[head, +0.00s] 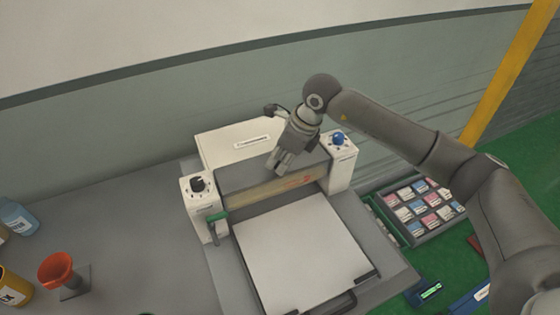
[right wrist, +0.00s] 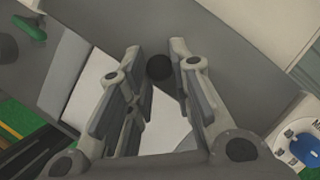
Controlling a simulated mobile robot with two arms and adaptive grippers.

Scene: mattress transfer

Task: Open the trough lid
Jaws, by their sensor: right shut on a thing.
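The trough lid (head: 237,178) is a grey panel across the machine, between its two white side posts; it also fills the upper part of the right wrist view (right wrist: 235,50). A small dark round knob (right wrist: 158,67) shows on it in the right wrist view. My right gripper (head: 280,168) points down at the lid. In the right wrist view its fingertips (right wrist: 159,60) are at both sides of the knob, and the gripper is shut on it. The fingers hide the knob in the head view. The lid appears down. My left gripper is not in view.
The left post carries a black dial (head: 197,184) and a green lever (head: 217,216); the right post has a blue knob (head: 338,139). A white plate (head: 300,250) lies in front. An orange funnel (head: 57,270) stands left. A tray of small boxes (head: 402,232) is right.

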